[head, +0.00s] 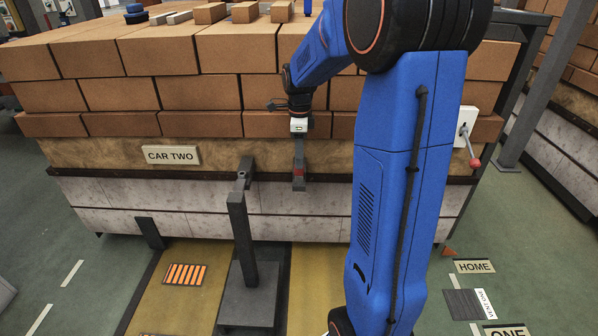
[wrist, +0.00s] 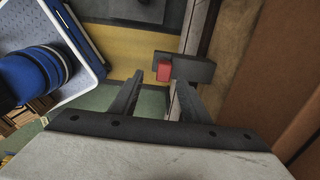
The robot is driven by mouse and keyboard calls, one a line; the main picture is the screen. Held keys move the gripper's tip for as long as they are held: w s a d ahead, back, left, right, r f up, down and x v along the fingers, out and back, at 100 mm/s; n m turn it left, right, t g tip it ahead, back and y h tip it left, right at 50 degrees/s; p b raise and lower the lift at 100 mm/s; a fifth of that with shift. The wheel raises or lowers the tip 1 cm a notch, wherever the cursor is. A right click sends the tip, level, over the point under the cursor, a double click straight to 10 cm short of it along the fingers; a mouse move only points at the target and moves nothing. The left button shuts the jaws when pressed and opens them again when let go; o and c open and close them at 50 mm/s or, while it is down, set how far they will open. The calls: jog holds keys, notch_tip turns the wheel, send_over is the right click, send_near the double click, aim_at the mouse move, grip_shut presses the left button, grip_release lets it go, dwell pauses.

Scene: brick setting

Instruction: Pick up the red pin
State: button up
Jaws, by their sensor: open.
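The red pin (head: 299,171) is a small red piece in front of the stone-coloured side of the brick car, to the right of the CAR TWO label. In the wrist view the pin (wrist: 164,71) shows as a short red block against a dark grey piece (wrist: 195,67). My gripper (head: 298,158) points down at the pin. In the wrist view its two fingers (wrist: 157,80) are apart, with the pin just ahead of the gap, nearer the right finger. I cannot tell whether a finger touches it. The pin's lower end is hidden.
A dark post (head: 243,235) with a bent top stands left of the gripper. A white plate with a red-knobbed lever (head: 468,140) is on the right. Stacked bricks (head: 205,92) fill the car above. A blue-edged tray (wrist: 75,45) shows left in the wrist view.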

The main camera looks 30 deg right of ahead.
aim_at(299, 174)
jog(key=shift+w+d+f, duration=0.1)
jog(key=shift+w+f, duration=0.1)
jog(key=shift+f, duration=1.15)
jog(key=shift+w+f, duration=0.15)
jog(key=shift+f, duration=1.15)
grip_shut()
